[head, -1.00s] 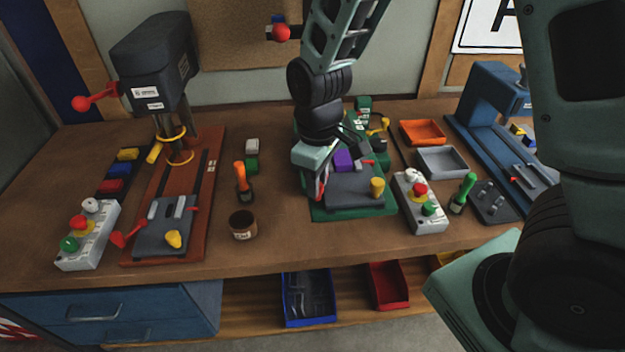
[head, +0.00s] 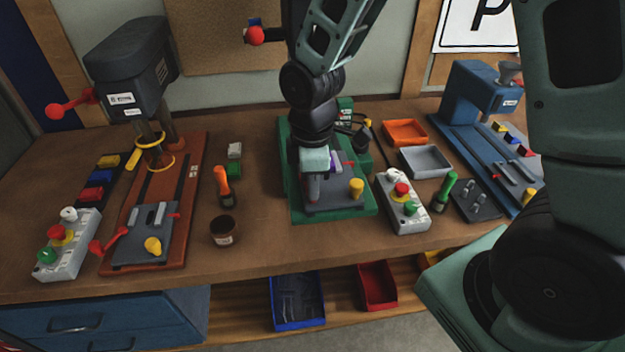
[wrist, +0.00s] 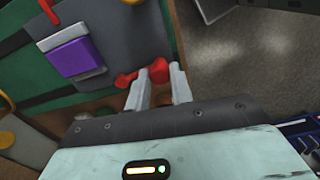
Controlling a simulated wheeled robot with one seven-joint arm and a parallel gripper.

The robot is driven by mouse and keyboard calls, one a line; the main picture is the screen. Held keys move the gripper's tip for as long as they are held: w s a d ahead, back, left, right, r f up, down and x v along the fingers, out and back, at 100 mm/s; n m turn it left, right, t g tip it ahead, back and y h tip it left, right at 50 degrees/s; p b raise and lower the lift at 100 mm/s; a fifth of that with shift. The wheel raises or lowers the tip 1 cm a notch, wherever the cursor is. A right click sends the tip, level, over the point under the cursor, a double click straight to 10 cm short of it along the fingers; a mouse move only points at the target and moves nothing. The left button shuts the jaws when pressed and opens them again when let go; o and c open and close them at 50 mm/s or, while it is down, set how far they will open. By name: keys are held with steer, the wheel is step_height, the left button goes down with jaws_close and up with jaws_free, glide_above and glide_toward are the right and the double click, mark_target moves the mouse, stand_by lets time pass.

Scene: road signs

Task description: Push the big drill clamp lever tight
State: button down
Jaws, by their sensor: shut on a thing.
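My gripper (head: 312,198) is over the left side of the grey clamp plate (head: 335,202) on the middle machine's green base (head: 292,208). In the wrist view, my gripper (wrist: 158,80) has its two pale fingers on either side of a red clamp lever (wrist: 157,70) and is shut on it. The lever's red arm reaches left to the edge of the grey plate (wrist: 135,35). A purple block (wrist: 82,58) sits on that plate. My arm hides the lever and much of this machine in the head view.
A large grey drill (head: 125,75) on a red base stands left, with its own red lever (head: 108,242). A control box (head: 403,203) and green-handled tool (head: 444,188) are right of my gripper. A brown cup (head: 224,232) and orange-handled tool (head: 223,185) are left.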

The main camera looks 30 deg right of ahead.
steer(key=c, duration=1.2)
jaws_free()
step_height(320, 180, up, 18)
steer(key=b, duration=0.2)
steer(key=shift+f, duration=0.25)
